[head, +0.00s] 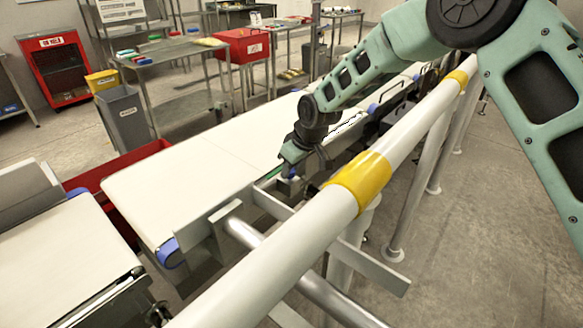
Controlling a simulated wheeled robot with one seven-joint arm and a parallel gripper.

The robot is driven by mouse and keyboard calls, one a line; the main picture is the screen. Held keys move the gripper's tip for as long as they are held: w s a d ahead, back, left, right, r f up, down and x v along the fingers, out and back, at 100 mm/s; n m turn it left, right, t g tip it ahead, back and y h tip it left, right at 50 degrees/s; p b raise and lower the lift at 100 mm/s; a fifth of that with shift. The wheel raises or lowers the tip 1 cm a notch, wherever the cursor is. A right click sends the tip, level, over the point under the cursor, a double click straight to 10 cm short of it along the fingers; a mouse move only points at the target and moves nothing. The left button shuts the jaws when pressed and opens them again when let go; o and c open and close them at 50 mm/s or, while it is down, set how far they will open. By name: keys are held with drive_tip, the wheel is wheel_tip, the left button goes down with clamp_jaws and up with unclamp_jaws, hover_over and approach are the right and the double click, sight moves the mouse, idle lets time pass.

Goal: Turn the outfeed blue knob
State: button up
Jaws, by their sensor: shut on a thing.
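My arm reaches over the white rail, and my gripper (289,168) points down at the near edge of the white belt. It is shut on a small blue knob (292,174), of which only a little shows at the fingertips. The fingers hide most of the knob, so its turn angle cannot be told. A further blue knob (373,108) shows farther along the line, behind my arm.
A white guard rail (290,240) with yellow bands runs diagonally close beside my gripper. The white belt (190,180) is bare. A red bin (110,175) lies beyond it, and a grey bin (124,118) stands behind. Open floor lies right of the rail.

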idle(0.4)
drive_tip(key=o, duration=1)
drive_tip(key=shift+c, duration=0.2)
drive_tip(key=b+v, duration=0.1)
drive_tip(key=v, duration=1.6)
drive_tip(key=shift+r+b, duration=0.2)
drive_tip(key=shift+b, duration=0.2)
drive_tip(key=shift+w+d, duration=0.1)
